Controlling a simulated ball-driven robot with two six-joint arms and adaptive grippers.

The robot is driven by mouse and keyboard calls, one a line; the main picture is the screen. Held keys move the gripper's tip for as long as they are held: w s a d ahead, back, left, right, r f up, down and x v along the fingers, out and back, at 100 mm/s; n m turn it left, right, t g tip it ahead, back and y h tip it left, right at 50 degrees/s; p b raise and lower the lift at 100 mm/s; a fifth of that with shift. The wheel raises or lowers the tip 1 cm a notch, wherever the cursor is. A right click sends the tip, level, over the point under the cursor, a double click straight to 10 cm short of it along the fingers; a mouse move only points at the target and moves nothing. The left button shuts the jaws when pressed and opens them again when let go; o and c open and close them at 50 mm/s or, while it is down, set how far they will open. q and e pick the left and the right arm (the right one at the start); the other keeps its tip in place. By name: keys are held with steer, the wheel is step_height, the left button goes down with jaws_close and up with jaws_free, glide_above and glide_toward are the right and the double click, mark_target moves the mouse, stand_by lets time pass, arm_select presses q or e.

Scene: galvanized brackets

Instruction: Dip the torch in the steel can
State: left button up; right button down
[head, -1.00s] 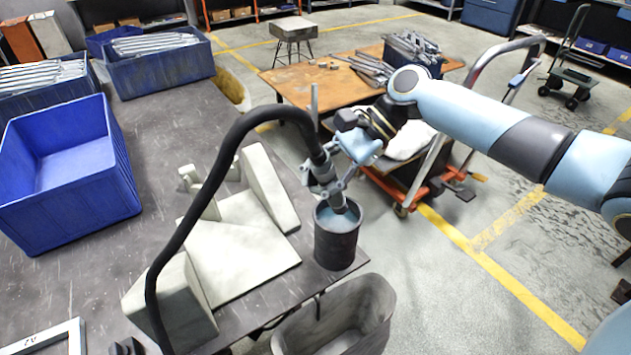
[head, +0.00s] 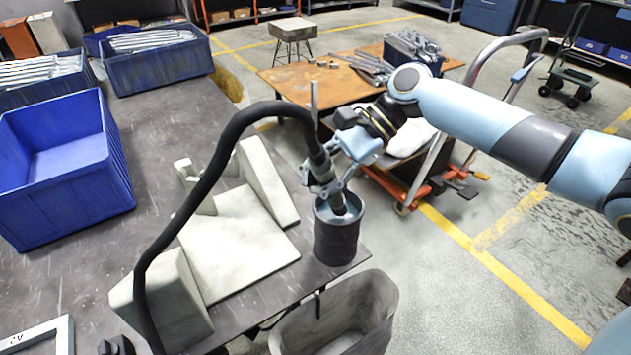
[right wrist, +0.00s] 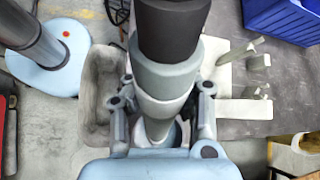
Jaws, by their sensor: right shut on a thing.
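The torch (head: 319,160) is a dark-and-grey handle with a thick black hose arching to the left. My right gripper (head: 329,187) is shut on it. The torch points down, and its lower end is inside the mouth of the dark steel can (head: 336,241), which stands upright at the table's right corner. The can's inside looks bluish. In the right wrist view the torch (right wrist: 165,75) runs down between the fingers of my right gripper (right wrist: 162,115); its tip is hidden there. My left gripper is not in view.
A pale fixture (head: 235,240) with upright side blocks sits left of the can. A blue bin (head: 75,185) stands further left. A grey waste bin (head: 345,320) is below the table edge. A cart with a wooden top (head: 300,85) stands behind.

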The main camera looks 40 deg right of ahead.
mark_target(316, 150)
steer(key=shift+f, duration=0.5)
stand_by(0.5)
stand_by(2.0)
steer(key=shift+p, duration=0.3)
step_height(316, 150, up, 5)
steer(key=p, duration=0.5)
steer(key=shift+f+p, duration=0.1)
steer(key=shift+p, duration=0.2)
steer(key=shift+r+p, duration=0.7)
steer(key=shift+r, duration=0.4)
